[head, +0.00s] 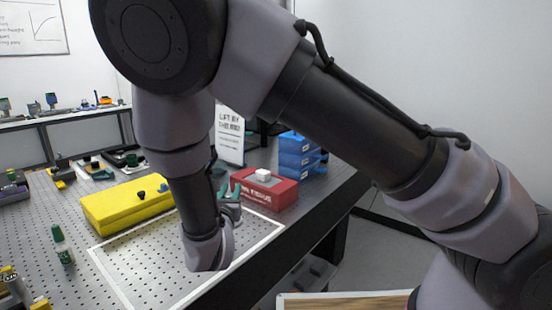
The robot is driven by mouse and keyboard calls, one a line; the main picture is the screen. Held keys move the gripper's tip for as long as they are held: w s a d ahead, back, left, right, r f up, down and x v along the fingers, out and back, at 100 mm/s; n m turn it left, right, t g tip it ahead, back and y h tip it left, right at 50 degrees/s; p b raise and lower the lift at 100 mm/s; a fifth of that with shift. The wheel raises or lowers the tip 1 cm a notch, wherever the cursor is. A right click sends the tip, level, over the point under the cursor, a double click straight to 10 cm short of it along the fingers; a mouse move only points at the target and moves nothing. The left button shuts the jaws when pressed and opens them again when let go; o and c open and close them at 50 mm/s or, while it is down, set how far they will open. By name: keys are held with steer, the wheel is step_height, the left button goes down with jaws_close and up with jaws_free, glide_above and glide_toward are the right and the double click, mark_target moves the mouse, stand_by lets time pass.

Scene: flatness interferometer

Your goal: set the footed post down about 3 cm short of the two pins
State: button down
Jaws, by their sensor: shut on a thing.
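My gripper (230,192), with teal fingers, shows only in part beyond the wrist of my arm, over the far right part of the white-outlined area. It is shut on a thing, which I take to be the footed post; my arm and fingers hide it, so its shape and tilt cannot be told. I cannot make out the two pins on the breadboard table (140,272); my arm covers part of the outlined area. Whether the post touches the table cannot be seen.
A yellow block (110,212) with dark knobs lies left of my gripper. A red box (275,194) with a white piece on top stands just right of it, and blue drawers (298,148) behind. The outlined area's front looks clear.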

steer(key=w+d+f+m+h, duration=0.2)
steer(key=w+d+h, duration=0.1)
steer(key=w+d, duration=0.75)
steer(key=w+d+f+m+g+h, duration=0.1)
steer(key=w+d+f+h, duration=0.1)
steer(key=d, duration=1.3)
steer(key=w+d+f+m+g+h, duration=0.1)
steer(key=w+d+f+m+h, duration=0.1)
steer(key=d, duration=1.3)
steer(key=shift+w+f+m+h, duration=0.15)
steer(key=shift+w+m+h, duration=0.15)
steer(key=shift+w+h, duration=0.55)
